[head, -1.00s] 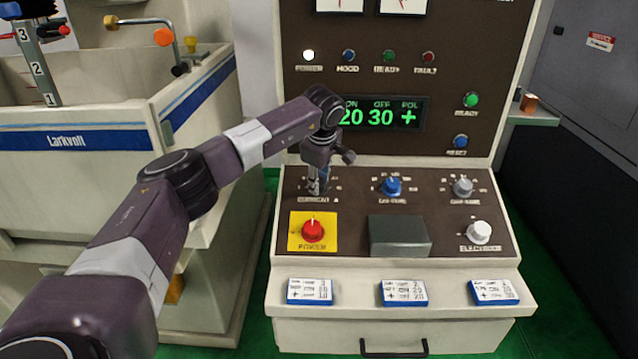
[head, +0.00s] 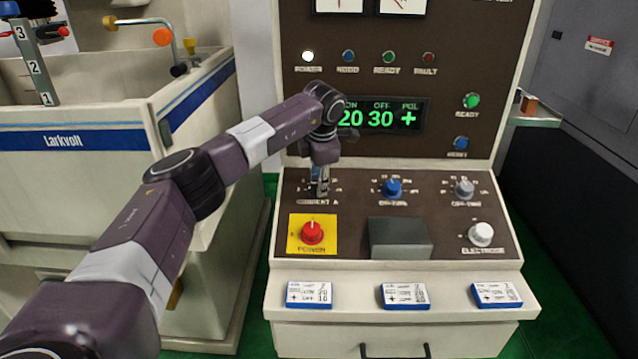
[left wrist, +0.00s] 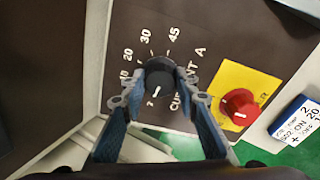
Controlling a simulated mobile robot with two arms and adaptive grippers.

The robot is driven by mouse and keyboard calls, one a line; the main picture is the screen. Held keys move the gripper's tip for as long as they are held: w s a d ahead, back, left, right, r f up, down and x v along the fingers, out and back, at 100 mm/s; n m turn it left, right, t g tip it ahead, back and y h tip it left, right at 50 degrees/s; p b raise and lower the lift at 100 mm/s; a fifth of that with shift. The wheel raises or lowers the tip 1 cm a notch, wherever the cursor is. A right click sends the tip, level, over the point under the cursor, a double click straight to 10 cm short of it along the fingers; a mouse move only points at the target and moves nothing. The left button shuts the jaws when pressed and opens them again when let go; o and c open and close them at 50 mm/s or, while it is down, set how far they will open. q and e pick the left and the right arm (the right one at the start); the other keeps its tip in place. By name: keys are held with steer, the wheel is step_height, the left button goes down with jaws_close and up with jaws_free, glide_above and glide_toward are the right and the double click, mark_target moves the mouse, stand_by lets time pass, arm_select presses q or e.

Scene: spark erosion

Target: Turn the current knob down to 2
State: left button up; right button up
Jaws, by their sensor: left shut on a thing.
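The current knob (left wrist: 160,74) is dark and round, on the brown panel under my left wrist camera. Its white mark points down and slightly left in that view, toward the low end of the scale, by a small numeral that looks like 2. My left gripper (left wrist: 160,98) is shut on the knob, with one blue finger on each side. In the head view my left gripper (head: 320,190) comes down over the knob and hides most of it, just above the "CURRENT A" label. My right gripper is not in view.
The red power knob (head: 312,233) on its yellow plate sits just below my left gripper. A blue knob (head: 392,188) and a grey knob (head: 464,189) are to the right. The display (head: 380,116) shows 20, 30 and +. Several blue-edged cards (head: 404,295) lie on the ledge.

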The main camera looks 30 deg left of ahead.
arm_select(q)
steer(key=shift+r+n, duration=0.1)
steer(key=shift+n, duration=0.5)
steer(key=o, duration=1.1)
steer(key=shift+o, duration=0.2)
steer(key=shift+r, duration=0.1)
steer(key=v, duration=1.1)
steer(key=shift+r, duration=0.35)
steer(key=shift+s+f, duration=0.15)
